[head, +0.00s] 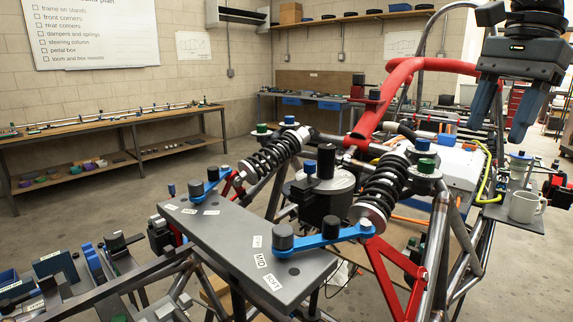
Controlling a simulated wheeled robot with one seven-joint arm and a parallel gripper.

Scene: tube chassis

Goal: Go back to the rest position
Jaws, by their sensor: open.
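My gripper (507,106) is at the upper right of the head view. It points down, with its two blue-grey fingers apart and nothing between them. It hangs in the air, in front of the right part of the tube chassis (463,225). No contact between the fingers and anything else can be seen.
A grey plate (222,238) with labels and blue arms stands in front. Two black coil dampers (268,157) (383,190) rise behind it. A red tube (400,75) arches left of my gripper. Open floor lies left.

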